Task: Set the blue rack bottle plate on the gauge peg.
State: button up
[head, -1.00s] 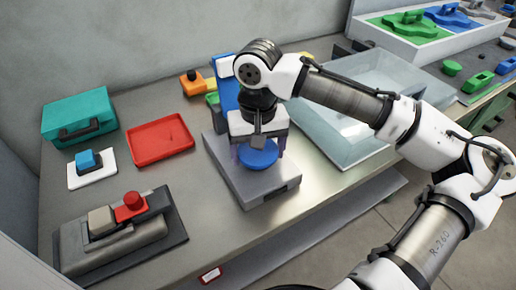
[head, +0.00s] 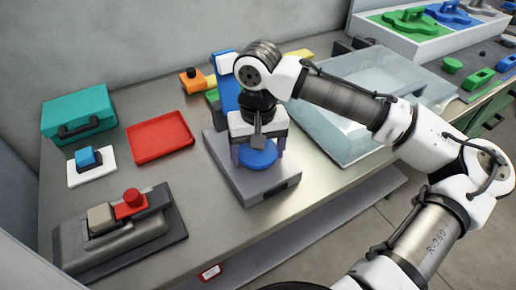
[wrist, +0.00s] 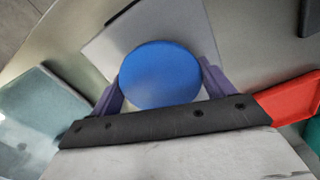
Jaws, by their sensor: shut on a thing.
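A round blue plate (head: 259,158) is between the fingers of my gripper (head: 257,154), over the grey gauge base (head: 262,192). My gripper points down and is shut on the plate. In the wrist view, the plate (wrist: 160,74) is a flat disc with the purple fingers of my gripper (wrist: 161,85) at its left and right edges. The grey base (wrist: 110,42) shows beneath it. The peg is hidden, and I cannot tell whether the plate touches the base or is just above it. A blue upright (head: 227,92) stands behind the base.
A red tray (head: 160,151), teal case (head: 80,114) and blue button on a white block (head: 90,165) are to the left. A grey device with a red knob (head: 131,204) is front left.

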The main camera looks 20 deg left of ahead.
jog(key=shift+f, duration=0.15)
jog(key=o, duration=0.7)
jog(key=shift+o, duration=0.2)
notch_tip(320, 180, up, 11)
jog(key=p, duration=1)
jog(key=shift+p, duration=0.3)
